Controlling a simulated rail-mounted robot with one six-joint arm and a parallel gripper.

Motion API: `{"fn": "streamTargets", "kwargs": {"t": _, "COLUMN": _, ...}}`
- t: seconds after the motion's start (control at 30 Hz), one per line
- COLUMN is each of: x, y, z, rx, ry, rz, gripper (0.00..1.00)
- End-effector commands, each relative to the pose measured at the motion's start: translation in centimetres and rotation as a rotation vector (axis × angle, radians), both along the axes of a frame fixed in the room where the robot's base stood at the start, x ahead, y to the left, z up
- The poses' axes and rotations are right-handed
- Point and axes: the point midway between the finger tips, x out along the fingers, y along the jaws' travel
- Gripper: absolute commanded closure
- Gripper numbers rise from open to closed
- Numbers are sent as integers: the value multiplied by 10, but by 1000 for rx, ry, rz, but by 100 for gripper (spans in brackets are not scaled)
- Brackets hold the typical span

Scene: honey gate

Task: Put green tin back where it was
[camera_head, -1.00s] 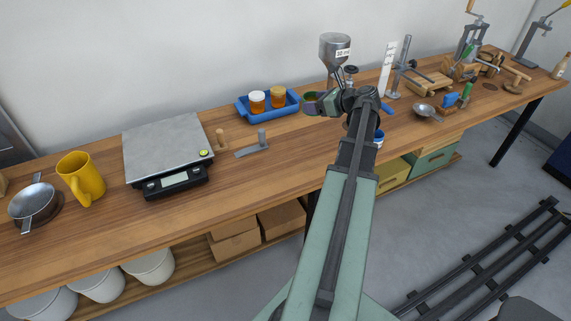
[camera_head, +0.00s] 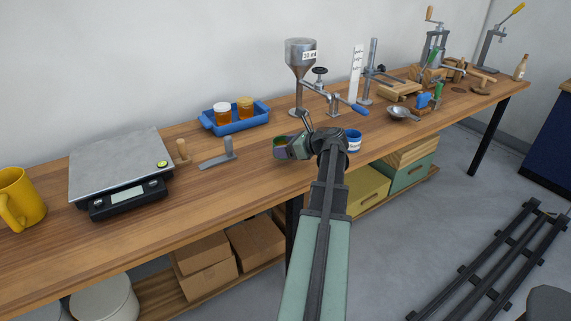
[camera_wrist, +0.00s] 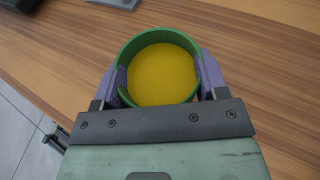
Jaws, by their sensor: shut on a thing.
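The green tin (camera_wrist: 162,72) is between the two purple fingers of my gripper (camera_wrist: 161,80) in the wrist view, which are shut on its sides. Its round rim is green and its inside shows yellow. In the head view my gripper (camera_head: 284,147) is low over the wooden bench (camera_head: 245,172), left of a blue tin (camera_head: 354,140), and only a sliver of the green tin (camera_head: 281,140) shows. I cannot tell whether the tin touches the bench.
A steel funnel (camera_head: 300,57) on a stand with a blue-handled valve rises behind my gripper. A blue tray (camera_head: 236,126) with two amber jars, a metal scraper (camera_head: 217,158) and a scale (camera_head: 122,165) stand to the left. A steel ladle (camera_head: 399,113) lies to the right.

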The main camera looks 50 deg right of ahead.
Motion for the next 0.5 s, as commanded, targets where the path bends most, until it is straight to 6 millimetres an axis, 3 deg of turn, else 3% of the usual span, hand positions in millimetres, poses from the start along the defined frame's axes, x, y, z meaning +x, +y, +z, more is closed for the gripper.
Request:
{"fn": "streamTargets", "kwargs": {"t": 0.03, "x": 0, "y": 0, "z": -21, "rx": 0, "ry": 0, "rz": 0, "gripper": 61}}
{"fn": "streamTargets", "kwargs": {"t": 0.13, "x": 0, "y": 0, "z": -38, "rx": 0, "ry": 0, "rz": 0, "gripper": 61}}
{"fn": "streamTargets", "kwargs": {"t": 0.5, "x": 0, "y": 0, "z": -38, "rx": 0, "ry": 0, "rz": 0, "gripper": 61}}
